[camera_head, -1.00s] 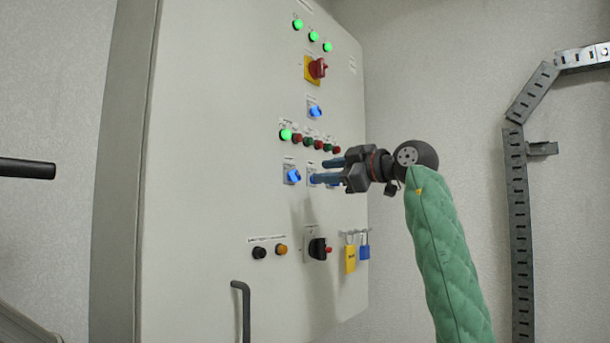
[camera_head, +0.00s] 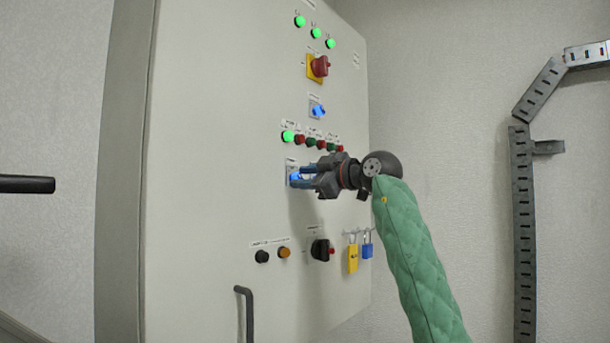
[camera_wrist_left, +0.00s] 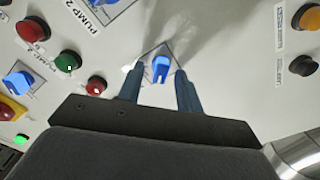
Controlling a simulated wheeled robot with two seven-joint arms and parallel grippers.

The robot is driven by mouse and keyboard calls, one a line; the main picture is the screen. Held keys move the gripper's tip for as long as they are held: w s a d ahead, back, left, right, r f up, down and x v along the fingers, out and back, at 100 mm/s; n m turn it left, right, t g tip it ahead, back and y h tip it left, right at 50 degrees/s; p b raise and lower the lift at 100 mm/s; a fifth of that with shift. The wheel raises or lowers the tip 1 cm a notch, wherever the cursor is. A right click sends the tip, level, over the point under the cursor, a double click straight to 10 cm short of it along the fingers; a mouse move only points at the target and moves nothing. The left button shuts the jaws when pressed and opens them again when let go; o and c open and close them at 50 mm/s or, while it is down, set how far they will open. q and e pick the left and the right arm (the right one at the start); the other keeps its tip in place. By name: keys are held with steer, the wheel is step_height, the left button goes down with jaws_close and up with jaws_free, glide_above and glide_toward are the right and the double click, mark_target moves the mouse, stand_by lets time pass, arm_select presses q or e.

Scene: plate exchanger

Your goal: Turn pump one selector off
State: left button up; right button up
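The pump one selector is most likely the leftmost blue knob (camera_head: 295,177) in its row on the cabinet, though its own label is not readable. In the left wrist view the blue knob (camera_wrist_left: 161,67) sits on a square plate between the fingertips. My left gripper (camera_head: 304,177) is open, with its two blue fingers pointing at the panel, one to each side of the knob; the wrist view shows its fingertips too (camera_wrist_left: 156,76). Gaps show beside the knob, and I cannot tell any touch. The neighbouring selector labelled PUMP 2 (camera_wrist_left: 107,5) is cut off at the wrist view's top edge. My right gripper is not seen.
The cabinet (camera_head: 210,130) has a lit green lamp (camera_head: 288,136) in a row above the selectors. A handle (camera_head: 247,312) sticks out below.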

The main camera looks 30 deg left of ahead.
arm_select(q)
steer(key=shift+w, duration=0.1)
steer(key=shift+c, duration=0.2)
jaws_close()
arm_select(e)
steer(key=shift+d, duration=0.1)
